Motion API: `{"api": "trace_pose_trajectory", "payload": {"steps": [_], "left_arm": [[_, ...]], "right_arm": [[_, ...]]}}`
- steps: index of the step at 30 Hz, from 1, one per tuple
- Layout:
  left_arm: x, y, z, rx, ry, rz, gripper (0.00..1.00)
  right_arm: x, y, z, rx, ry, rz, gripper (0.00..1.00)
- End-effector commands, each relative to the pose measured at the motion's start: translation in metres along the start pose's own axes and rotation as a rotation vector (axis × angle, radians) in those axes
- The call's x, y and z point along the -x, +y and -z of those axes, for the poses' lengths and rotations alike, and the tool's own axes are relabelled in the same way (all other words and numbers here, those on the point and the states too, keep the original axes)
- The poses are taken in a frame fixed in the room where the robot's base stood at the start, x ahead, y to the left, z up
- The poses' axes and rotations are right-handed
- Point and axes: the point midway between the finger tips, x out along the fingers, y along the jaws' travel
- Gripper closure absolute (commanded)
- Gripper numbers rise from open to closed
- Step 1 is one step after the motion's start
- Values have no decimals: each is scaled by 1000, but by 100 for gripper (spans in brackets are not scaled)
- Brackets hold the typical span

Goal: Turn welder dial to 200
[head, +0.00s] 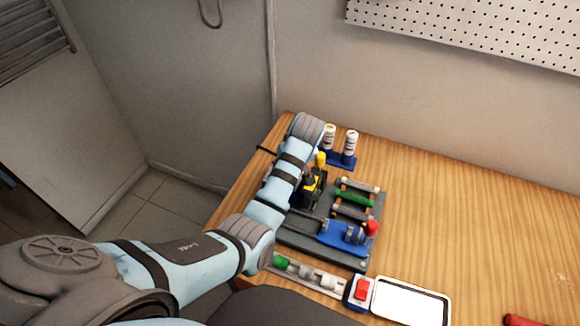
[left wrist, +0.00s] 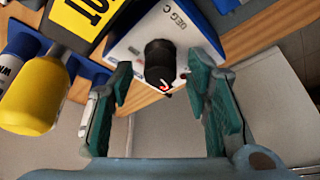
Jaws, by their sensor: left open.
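The welder's black dial (left wrist: 160,60) sits on a white panel (left wrist: 128,45) with a blue edge in the left wrist view. A small red mark shows at the dial's lower end; I cannot read any scale value there. My left gripper (left wrist: 160,86) is open, with one teal finger on each side of the dial and visible gaps to it. Whether the fingertips reach the dial's depth I cannot tell. In the head view my left arm covers most of the welder, the dial and the left gripper. My right gripper is not in view.
A yellow-and-black labelled part (left wrist: 85,15) and a yellow cylinder (left wrist: 35,95) stand close to the left finger. On the wooden bench (head: 470,215) are a grey fixture with a blue vise (head: 340,234), two white bottles, a red switch (head: 361,289) and a white tray (head: 447,308). The bench's right side is largely clear.

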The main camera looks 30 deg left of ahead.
Motion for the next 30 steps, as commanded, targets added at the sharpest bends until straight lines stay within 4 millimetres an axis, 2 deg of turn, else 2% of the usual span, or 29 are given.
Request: {"api": "trace_pose_trajectory", "payload": {"steps": [9, 12, 30], "left_arm": [[61, 2, 1, 2, 2, -5, 56], [70, 0, 2, 1, 2, -2, 56], [71, -1, 2, 3, 1, 0, 56]], "right_arm": [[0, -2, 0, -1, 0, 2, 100], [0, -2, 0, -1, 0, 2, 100], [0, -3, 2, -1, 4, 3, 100]]}}
